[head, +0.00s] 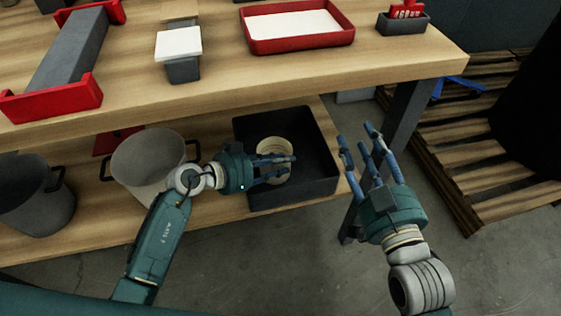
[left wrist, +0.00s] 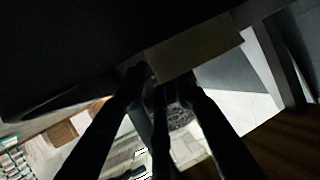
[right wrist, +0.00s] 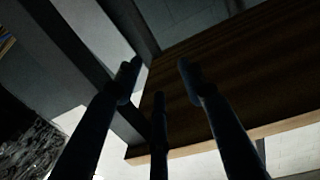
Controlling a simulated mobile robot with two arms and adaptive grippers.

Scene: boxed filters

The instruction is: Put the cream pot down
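The cream pot (head: 273,147) is round and ribbed. It shows in the head view inside the outline of a black bin (head: 322,187) on the lower shelf. My left gripper (head: 291,166) is at the pot, its fingers crossing in front of its lower part. In the left wrist view a beige surface (left wrist: 195,48), likely the pot, lies at the fingertips. Whether the fingers grip the pot, and whether its base rests on the bin floor, is hidden. My right gripper (head: 357,137) is open and empty, right of the bin.
A grey pot (head: 150,160) with black handles stands left of the bin on the shelf (head: 95,222); a darker pot (head: 35,200) is further left. The tabletop (head: 225,75) overhangs the shelf. A table leg (head: 405,120) is behind my right gripper; a pallet (head: 490,150) is at right.

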